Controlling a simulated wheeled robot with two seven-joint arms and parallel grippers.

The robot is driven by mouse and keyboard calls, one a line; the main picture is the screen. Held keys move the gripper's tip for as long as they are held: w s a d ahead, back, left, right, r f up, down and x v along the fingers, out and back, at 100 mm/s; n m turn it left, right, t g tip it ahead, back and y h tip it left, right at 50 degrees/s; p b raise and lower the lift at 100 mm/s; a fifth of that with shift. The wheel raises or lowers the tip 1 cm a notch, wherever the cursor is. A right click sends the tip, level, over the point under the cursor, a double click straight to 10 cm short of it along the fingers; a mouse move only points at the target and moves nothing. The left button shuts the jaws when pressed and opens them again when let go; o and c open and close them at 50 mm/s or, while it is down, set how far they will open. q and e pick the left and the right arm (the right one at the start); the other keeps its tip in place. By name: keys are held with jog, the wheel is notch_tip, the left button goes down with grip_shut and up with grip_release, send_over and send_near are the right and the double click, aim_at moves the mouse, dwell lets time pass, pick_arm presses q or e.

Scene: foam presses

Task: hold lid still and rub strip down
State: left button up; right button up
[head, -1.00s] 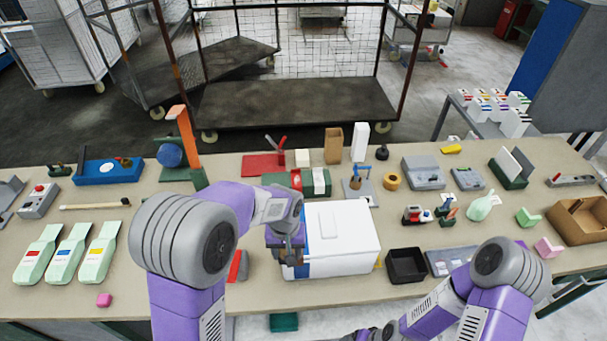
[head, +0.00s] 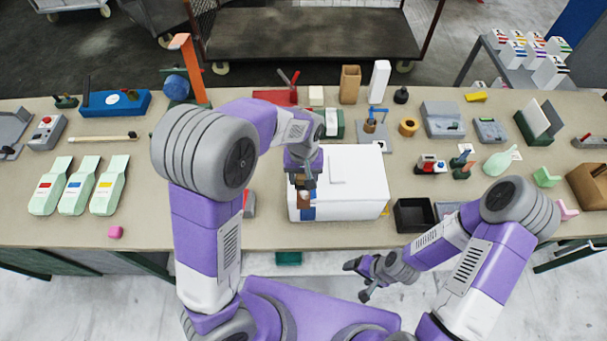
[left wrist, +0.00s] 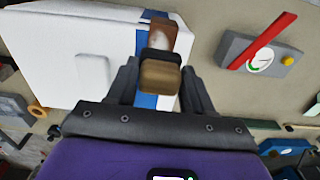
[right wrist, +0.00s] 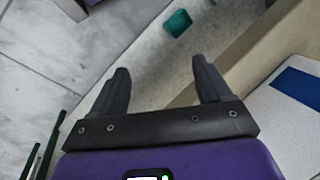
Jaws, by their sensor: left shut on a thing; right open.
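A white box with a white lid (head: 355,178) sits at the table's front middle; the lid also shows in the left wrist view (left wrist: 60,50). A blue strip (head: 308,213) runs along the box's left end and also shows in the left wrist view (left wrist: 146,101). My left gripper (head: 303,182) is shut on a brown block-like tool (left wrist: 160,76) with a reddish-brown end. The tool overlaps the strip; I cannot tell whether it touches. My right gripper (head: 362,280) is open and empty, in front of the table and clear of the lid. Its fingers show apart in the right wrist view (right wrist: 162,82).
A black bin (head: 414,231) stands right of the box. A grey gauge block with a red bar (left wrist: 262,52) lies beside the strip end. Tools line the table's back. Open floor lies before the table.

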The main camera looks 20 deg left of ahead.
pick_arm(q)
jog(key=shift+f, duration=0.35)
